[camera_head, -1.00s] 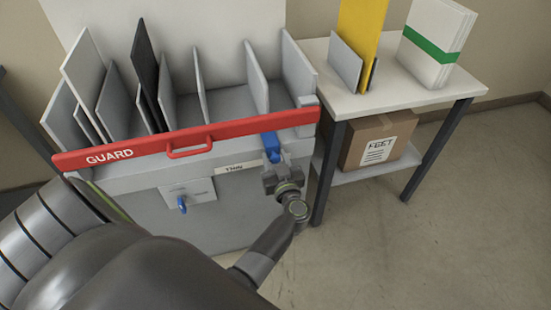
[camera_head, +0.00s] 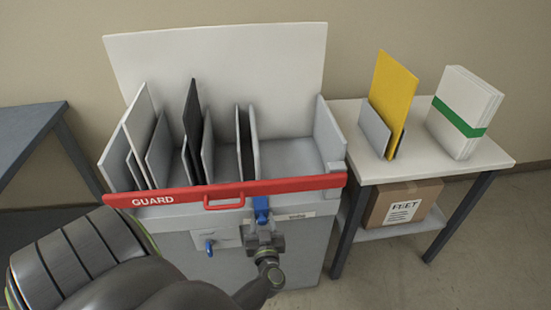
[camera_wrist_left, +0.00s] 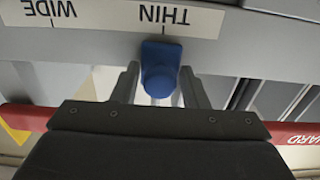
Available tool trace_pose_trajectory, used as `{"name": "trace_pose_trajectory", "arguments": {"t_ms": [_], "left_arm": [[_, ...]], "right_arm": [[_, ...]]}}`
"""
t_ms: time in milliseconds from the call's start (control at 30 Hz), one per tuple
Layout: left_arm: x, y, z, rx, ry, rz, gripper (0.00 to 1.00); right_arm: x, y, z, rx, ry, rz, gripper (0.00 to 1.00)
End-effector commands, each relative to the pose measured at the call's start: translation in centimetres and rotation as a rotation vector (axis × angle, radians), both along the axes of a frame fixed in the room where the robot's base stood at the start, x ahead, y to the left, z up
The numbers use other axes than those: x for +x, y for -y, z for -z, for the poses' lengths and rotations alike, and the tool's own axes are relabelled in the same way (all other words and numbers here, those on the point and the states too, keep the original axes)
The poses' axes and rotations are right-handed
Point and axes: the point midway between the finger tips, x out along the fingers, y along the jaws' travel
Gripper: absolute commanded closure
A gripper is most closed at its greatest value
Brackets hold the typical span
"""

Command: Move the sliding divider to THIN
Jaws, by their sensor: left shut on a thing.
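The divider's blue handle (camera_head: 261,208) hangs at the front of the grey bin unit, below the red guard bar. My left gripper (camera_head: 262,238) is shut on it from the front. In the left wrist view the blue handle (camera_wrist_left: 161,72) sits between the gripper fingers (camera_wrist_left: 161,88). The white scale strip (camera_wrist_left: 110,15) appears upside down there, and the handle lines up with the tick at THIN; WIDE is off to the left. The light divider plate (camera_head: 254,135) stands close beside a darker plate (camera_head: 240,145). My right gripper is not in view.
The red guard bar (camera_head: 165,196) crosses the unit's front just above the handle. A small blue knob (camera_head: 209,246) is left of my gripper. A side table (camera_head: 480,165) at right holds a yellow board (camera_head: 393,95) and a white stack (camera_head: 460,100).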

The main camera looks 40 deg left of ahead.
Motion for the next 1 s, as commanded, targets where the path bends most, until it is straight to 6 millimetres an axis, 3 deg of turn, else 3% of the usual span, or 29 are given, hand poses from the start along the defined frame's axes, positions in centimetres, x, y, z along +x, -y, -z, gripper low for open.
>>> {"name": "trace_pose_trajectory", "arguments": {"t_ms": [333, 367, 400, 1000], "left_arm": [[-0.51, -0.48, 0.08, 0.004, 0.000, -0.008, 1.00], [-0.51, -0.48, 0.08, 0.004, 0.000, -0.008, 0.56], [-0.51, -0.48, 0.08, 0.004, 0.000, -0.008, 0.51], [-0.45, -0.15, 0.00, 0.000, 0.000, -0.004, 0.51]], "right_arm": [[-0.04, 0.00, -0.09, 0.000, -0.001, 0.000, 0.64], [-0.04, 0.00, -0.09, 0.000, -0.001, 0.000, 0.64], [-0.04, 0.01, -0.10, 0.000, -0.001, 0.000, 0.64], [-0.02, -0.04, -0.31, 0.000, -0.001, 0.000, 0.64]]}}
